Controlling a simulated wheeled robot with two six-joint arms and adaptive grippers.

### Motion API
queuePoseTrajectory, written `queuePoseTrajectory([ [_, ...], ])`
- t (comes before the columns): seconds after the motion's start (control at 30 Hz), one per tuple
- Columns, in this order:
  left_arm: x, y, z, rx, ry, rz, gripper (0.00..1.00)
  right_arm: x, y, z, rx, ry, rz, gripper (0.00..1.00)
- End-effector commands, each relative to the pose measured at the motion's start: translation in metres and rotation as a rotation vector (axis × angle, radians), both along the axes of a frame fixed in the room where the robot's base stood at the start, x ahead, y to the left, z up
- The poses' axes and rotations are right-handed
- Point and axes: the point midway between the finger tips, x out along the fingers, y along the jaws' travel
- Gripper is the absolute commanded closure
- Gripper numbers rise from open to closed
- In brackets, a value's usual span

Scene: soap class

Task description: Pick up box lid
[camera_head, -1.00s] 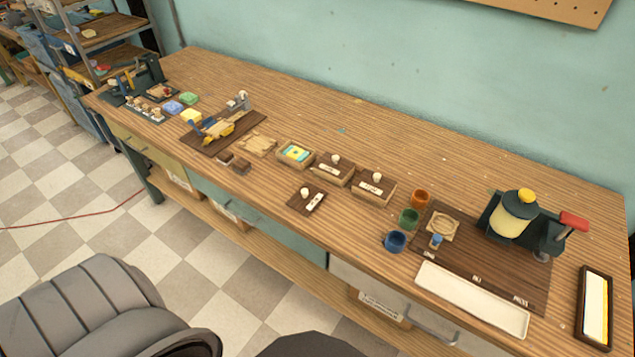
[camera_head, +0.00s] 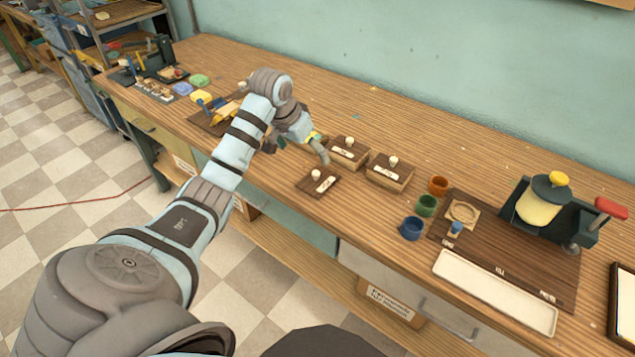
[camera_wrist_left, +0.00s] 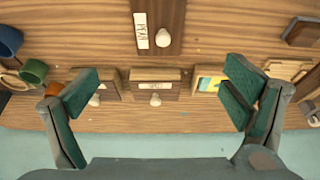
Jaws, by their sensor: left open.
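A loose dark wooden box lid (camera_head: 318,183) with a pale knob and white label lies flat on the bench's front part. It also shows in the left wrist view (camera_wrist_left: 170,14), at the top centre. My left gripper (camera_head: 298,150) is above the bench, slightly behind and left of the lid in the head view. My right gripper is out of view.
Two lidded boxes, one nearer (camera_head: 347,154) and one farther right (camera_head: 391,172), stand behind the lid. Three coloured cups, including a blue cup (camera_head: 411,228), and a press (camera_head: 545,205) stand right. Bare bench surrounds the lid's front and right sides.

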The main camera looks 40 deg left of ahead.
Motion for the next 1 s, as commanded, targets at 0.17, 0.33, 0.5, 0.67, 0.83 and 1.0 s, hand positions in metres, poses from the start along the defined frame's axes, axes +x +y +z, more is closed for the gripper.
queuePoseTrajectory([
  [0.17,0.018,-0.001,-0.049,-0.004,0.005,0.001,0.07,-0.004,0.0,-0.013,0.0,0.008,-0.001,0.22],
  [0.33,0.029,-0.001,-0.074,0.0,0.002,0.0,0.07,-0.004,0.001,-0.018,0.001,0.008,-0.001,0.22],
  [0.5,0.041,-0.002,-0.102,-0.002,0.003,-0.001,0.07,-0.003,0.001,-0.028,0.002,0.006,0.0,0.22],
  [0.67,0.05,-0.002,-0.122,0.001,0.002,-0.001,0.07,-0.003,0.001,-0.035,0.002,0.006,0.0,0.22],
  [0.83,0.05,-0.001,-0.121,0.002,0.001,0.0,0.07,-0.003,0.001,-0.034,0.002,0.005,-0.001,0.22],
  [1.0,0.05,-0.001,-0.121,0.002,0.001,0.0,0.31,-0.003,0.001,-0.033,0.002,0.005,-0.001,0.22],
])
